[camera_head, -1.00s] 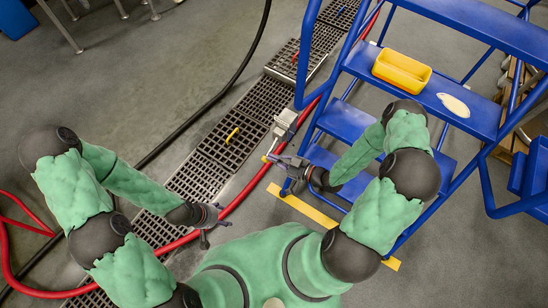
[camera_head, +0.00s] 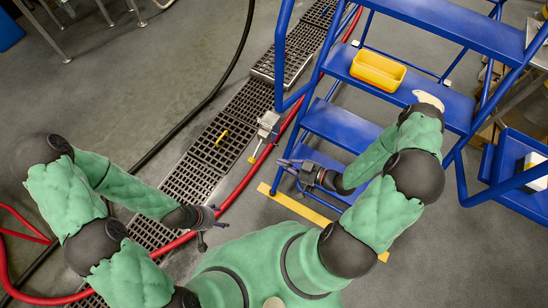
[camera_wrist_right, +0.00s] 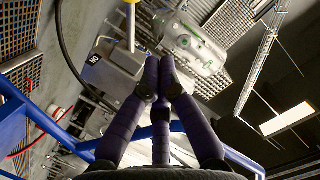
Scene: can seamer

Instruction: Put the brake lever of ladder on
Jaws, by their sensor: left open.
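The blue wheeled step ladder (camera_head: 342,126) stands right of centre in the head view. A grey metal part (camera_head: 268,124) with a yellow tip (camera_head: 252,159), which looks like the brake lever, sits at its lower left side by the red hose. My right gripper (camera_head: 285,165) is to the right of and below that part, apart from it, in front of the lowest step. Its dark purple fingers (camera_wrist_right: 159,66) come together in the right wrist view with nothing seen between them. My left gripper (camera_head: 210,224) is open and empty over the red hose.
A red hose (camera_head: 238,190) and a black hose (camera_head: 212,95) run along the floor drain grates (camera_head: 190,182). A yellow tray (camera_head: 378,70) sits on a ladder step. Yellow floor tape (camera_head: 300,208) lies below the ladder. Open floor lies to the left.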

